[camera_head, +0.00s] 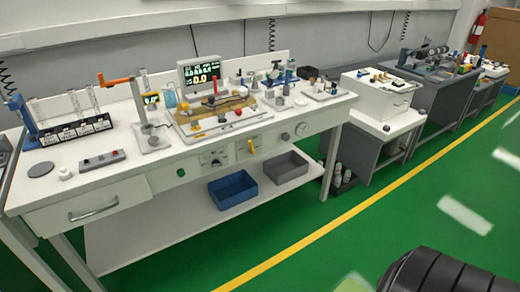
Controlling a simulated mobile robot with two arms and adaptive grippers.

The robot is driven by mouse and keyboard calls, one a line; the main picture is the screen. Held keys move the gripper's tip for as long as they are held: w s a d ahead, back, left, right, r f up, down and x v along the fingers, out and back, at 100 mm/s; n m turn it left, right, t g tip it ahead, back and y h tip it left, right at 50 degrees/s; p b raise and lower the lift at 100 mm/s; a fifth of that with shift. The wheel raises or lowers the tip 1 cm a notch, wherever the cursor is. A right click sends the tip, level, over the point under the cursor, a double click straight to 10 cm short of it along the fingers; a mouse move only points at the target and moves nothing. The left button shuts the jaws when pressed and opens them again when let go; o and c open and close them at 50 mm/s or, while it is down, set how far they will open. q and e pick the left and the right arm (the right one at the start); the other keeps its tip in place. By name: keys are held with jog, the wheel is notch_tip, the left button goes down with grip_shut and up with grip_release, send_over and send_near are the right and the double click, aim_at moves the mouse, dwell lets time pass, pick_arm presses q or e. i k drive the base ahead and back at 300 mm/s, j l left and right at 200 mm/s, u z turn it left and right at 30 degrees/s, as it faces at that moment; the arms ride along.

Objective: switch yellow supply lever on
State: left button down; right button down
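A small yellow lever (251,146) stands out on the front panel of the long white workbench (160,165), near the middle of the bench. It looks roughly upright; its exact setting and any label are too small to read. A round dial (302,128) is on the same panel to its right, and a small green part (181,173) is to its left. Neither of my grippers shows in the head view, and nothing touches the lever.
A blue bin (233,190) and a grey bin (286,167) sit on the shelf below the lever. A drawer with a handle (92,211) is at the left. Green floor (330,262) is clear in front, crossed by a yellow line. A dark rounded shape fills the lower right corner.

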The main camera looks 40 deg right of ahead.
aim_at(251, 151)
jog(key=i+l+z, duration=0.1)
jog(key=z, duration=0.35)
jog(key=i+l+z, duration=0.1)
jog(key=l+z, duration=0.15)
jog(key=z, duration=0.25)
jog(key=i+l+z, duration=0.1)
jog(key=z, duration=0.35)
